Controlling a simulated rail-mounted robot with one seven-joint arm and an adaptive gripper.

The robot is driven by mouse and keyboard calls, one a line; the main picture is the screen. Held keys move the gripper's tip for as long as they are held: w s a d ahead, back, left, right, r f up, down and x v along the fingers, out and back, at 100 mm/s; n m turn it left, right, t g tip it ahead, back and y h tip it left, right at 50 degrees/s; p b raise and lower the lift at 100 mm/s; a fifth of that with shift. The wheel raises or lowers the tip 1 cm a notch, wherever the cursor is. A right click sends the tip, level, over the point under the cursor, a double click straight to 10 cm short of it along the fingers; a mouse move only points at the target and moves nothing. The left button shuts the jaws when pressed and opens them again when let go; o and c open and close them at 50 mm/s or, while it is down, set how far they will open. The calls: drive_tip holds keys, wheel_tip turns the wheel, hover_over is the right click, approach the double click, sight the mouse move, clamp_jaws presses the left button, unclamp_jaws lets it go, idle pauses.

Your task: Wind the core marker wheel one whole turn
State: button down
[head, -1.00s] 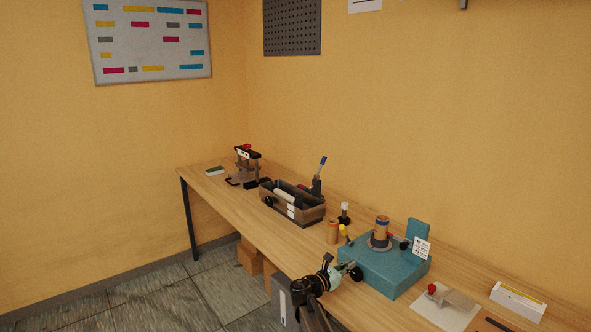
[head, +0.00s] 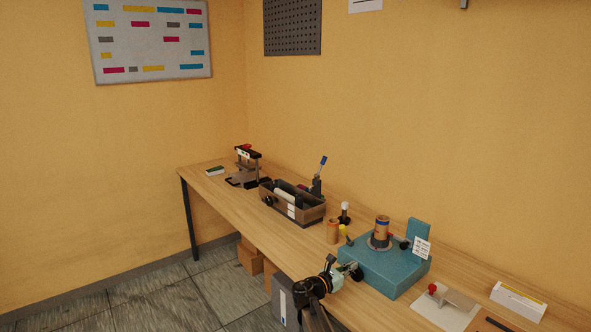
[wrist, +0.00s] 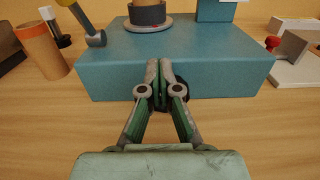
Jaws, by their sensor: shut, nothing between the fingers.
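A teal box-shaped device (head: 385,276) stands on the bench, with a round grey base (head: 380,241) on top carrying an upright cardboard core (head: 382,228). A dark band wraps the core's lower part in the wrist view (wrist: 148,15). A yellow-handled part with a grey lower end (wrist: 88,28) shows at the device's left; its handle is also in the head view (head: 345,231). I cannot tell whether it is joined to the device. My gripper (wrist: 160,64) is shut and empty, in front of the device's near face. I cannot tell whether the fingertips touch it.
A loose cardboard tube (wrist: 41,50) stands left of the device. A black-and-white item (head: 345,212) stands behind it. A tray of rolls (head: 293,211) lies farther left. A white board with a red knob (head: 440,305) lies to the right. Bare bench shows before the device.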

drive_tip(key=shift+s+d, duration=0.4)
drive_tip(key=shift+s, duration=0.1)
drive_tip(key=shift+s+d+f, duration=0.2)
drive_tip(key=shift+s+d, duration=0.2)
drive_tip(key=shift+s, duration=0.1)
idle(0.3)
drive_tip(key=shift+s+d+r, duration=0.1)
drive_tip(key=shift+r, duration=0.3)
drive_tip(key=shift+v, duration=3.05)
drive_tip(key=shift+f+b, duration=0.1)
drive_tip(key=shift+b, duration=0.2)
